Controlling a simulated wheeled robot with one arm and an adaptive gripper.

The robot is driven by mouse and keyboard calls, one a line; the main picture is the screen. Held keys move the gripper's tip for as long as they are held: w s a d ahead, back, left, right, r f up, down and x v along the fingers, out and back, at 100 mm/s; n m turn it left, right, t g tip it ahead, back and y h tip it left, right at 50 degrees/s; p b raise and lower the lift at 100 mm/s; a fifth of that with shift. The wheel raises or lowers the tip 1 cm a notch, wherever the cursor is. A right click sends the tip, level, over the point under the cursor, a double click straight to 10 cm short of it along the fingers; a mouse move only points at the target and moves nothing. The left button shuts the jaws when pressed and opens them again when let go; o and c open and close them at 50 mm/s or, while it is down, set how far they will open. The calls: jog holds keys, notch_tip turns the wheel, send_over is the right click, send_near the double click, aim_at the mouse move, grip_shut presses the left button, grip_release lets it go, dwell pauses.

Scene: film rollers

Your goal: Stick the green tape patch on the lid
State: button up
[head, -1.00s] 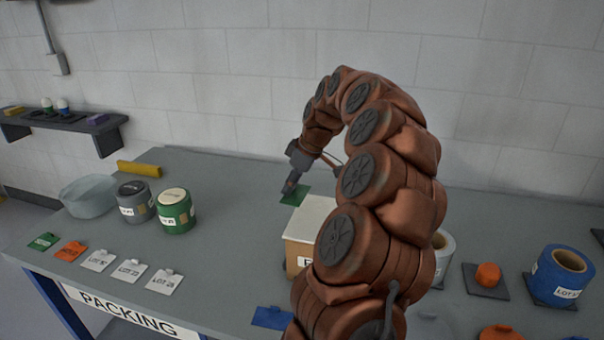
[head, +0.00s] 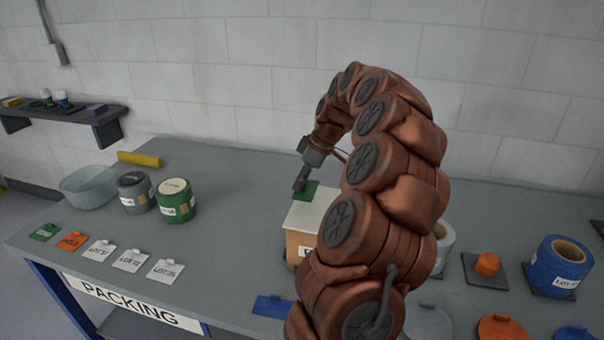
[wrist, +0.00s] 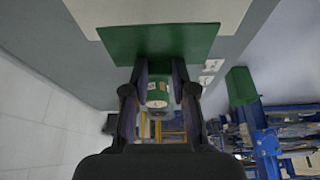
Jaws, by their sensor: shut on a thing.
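My gripper (head: 300,185) is shut on the green tape patch (head: 311,190), a flat green square. In the wrist view the patch (wrist: 160,40) sticks out flat past my fingertips (wrist: 160,66), and its far part overlaps the pale lid (wrist: 165,12) in the picture. The lid (head: 310,217) is the light top of a tan box (head: 298,247), partly hidden by my arm. The patch is at the lid's back edge in the head view. I cannot tell whether it touches the lid.
A green roll (head: 175,203), a grey roll (head: 134,193) and a clear bowl (head: 88,187) stand on the left of the grey table (head: 230,220). Several tags lie along the front edge. A blue tag (head: 272,307) lies before the box. A blue roll (head: 558,267) stands at the right.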

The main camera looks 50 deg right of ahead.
aim_at(306, 189)
jog(key=shift+f, duration=0.75)
notch_tip(306, 189, down, 3)
jog(key=b, duration=0.3)
jog(key=shift+s+b, duration=0.15)
jog(key=shift+b, duration=0.35)
jog(key=shift+f+b, duration=0.35)
jog(key=shift+b, duration=0.25)
dwell(2.0)
jog(key=o, duration=1.4)
jog(key=shift+r, duration=0.2)
jog(key=shift+r+p, duration=0.6)
jog(key=shift+r, duration=2.75)
